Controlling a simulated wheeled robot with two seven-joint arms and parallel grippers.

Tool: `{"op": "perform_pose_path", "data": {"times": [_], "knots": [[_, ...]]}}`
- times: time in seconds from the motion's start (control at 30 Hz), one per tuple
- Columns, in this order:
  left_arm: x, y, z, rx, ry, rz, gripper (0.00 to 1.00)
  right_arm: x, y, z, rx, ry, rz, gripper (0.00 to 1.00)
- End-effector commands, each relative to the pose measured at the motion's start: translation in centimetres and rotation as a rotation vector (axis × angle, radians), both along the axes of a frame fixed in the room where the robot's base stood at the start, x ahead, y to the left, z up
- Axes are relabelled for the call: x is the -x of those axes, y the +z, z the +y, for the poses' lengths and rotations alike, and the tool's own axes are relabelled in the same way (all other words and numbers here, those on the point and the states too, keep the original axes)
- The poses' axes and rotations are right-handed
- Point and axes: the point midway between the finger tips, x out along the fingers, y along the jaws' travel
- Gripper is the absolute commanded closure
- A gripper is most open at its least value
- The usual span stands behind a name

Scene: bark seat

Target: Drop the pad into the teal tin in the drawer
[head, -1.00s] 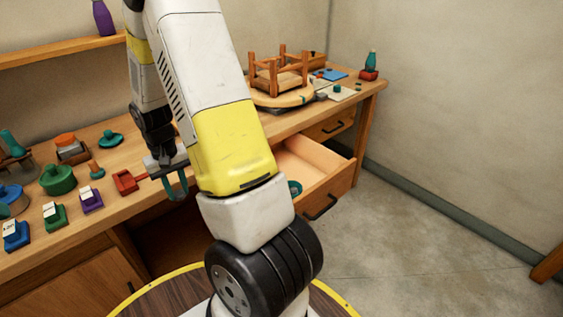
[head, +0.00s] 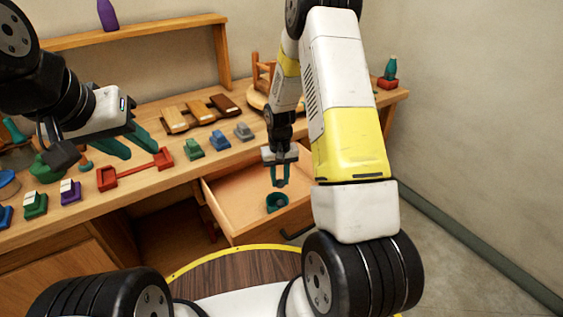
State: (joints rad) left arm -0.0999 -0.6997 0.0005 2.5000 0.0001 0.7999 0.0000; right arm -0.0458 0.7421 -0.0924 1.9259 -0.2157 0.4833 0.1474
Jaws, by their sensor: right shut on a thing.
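A wooden drawer (head: 225,205) stands open under the worktop. The teal tin (head: 277,203), small and round, sits inside it toward the front right. My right gripper (head: 279,183) points down just above the tin, inside the drawer opening. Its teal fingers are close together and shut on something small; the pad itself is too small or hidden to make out. My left gripper (head: 128,148) is at the left over the worktop, its two teal fingers apart with nothing seen between them.
A red stand (head: 135,172) lies under my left gripper. Green, blue and grey blocks (head: 219,140) line the worktop behind the drawer, with wooden pieces (head: 201,113) farther back. A wooden shelf (head: 130,38) holds a purple bottle (head: 107,15). Floor at right is clear.

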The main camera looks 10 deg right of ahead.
Motion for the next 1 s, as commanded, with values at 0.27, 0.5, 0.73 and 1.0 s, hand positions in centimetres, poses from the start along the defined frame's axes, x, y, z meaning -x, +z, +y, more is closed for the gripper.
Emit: {"op": "perform_pose_path", "data": {"times": [0.27, 0.5, 0.73, 1.0], "knots": [[0.0, 0.0, 0.0, 0.001, 0.001, 0.000, 0.64, -0.5, -3.1, -0.1, -0.002, 0.002, 0.001, 1.00], [0.0, 0.0, 0.0, 0.000, 0.000, 0.000, 0.64, -0.5, -5.8, -0.1, -0.002, 0.001, 0.000, 1.00], [0.0, 0.0, 0.0, 0.000, 0.000, 0.000, 0.64, -0.5, -6.9, -0.1, -0.002, 0.002, -0.002, 1.00], [0.0, 0.0, 0.0, 0.000, 0.000, 0.000, 0.64, -0.5, -7.0, -0.1, -0.002, 0.002, -0.002, 0.70]]}}
